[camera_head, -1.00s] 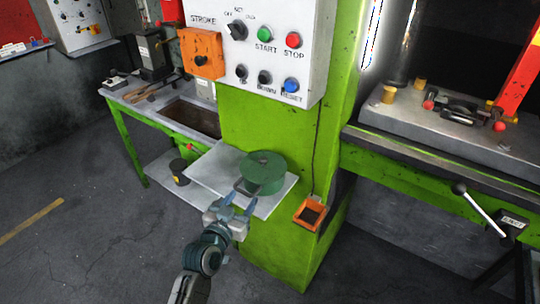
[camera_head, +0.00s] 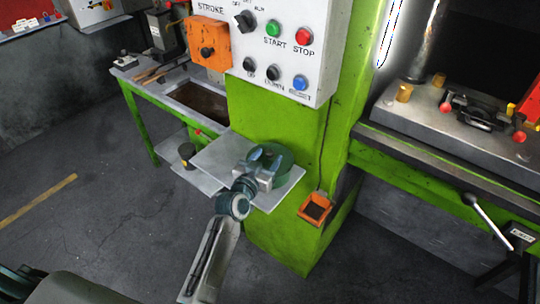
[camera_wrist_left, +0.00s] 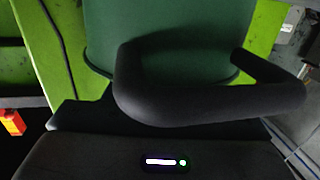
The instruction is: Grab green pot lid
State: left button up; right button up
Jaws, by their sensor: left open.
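The green pot (camera_head: 289,170) with its lid stands on the grey side shelf (camera_head: 212,160) of the green press. My left gripper (camera_head: 268,158) is open over the pot's near left side and hides much of the lid. I cannot tell whether its fingers touch the lid. In the left wrist view, the green pot (camera_wrist_left: 165,35) fills the upper middle. A dark curved bar (camera_wrist_left: 215,108) crosses in front of it; I cannot tell whether it is the pot's handle. My right gripper is not in view.
The white control panel (camera_head: 283,60) rises behind the shelf. An orange tray (camera_head: 315,210) is fixed to the press at right of the shelf. A green workbench (camera_head: 140,120) stands at left. A lever (camera_head: 488,215) sticks out at right. Open floor (camera_head: 100,220) lies at left.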

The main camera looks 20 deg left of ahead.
pick_arm(q)
jog(key=shift+w+d+f, duration=0.1)
jog(key=shift+w, duration=1.2)
grip_shut()
jog(key=shift+s, duration=0.1)
